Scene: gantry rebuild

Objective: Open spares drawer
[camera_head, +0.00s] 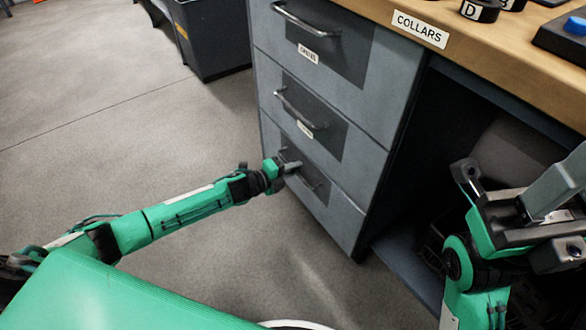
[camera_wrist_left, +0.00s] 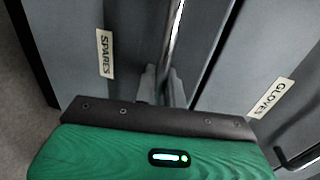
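The spares drawer (camera_head: 325,200) is the lowest of three grey drawers in the cabinet. Its front looks flush with the drawers above. Its "SPARES" label (camera_wrist_left: 105,54) shows in the left wrist view. My left gripper (camera_head: 291,168) is at this drawer's bar handle. In the left wrist view its fingers (camera_wrist_left: 163,86) stand close on both sides of the metal handle (camera_wrist_left: 173,45) and look shut on it. The gripper hides part of the handle in the head view. My right gripper (camera_head: 520,212) is at the right, below the bench top; its finger opening is unclear.
The gloves drawer (camera_head: 350,140) is just above, with its own bar handle (camera_head: 298,112). The top drawer (camera_head: 375,70) is above that. A wooden bench top (camera_head: 480,45) with a "COLLARS" label covers the cabinet. A dark bin (camera_head: 215,40) stands behind left. The floor (camera_head: 130,130) left is clear.

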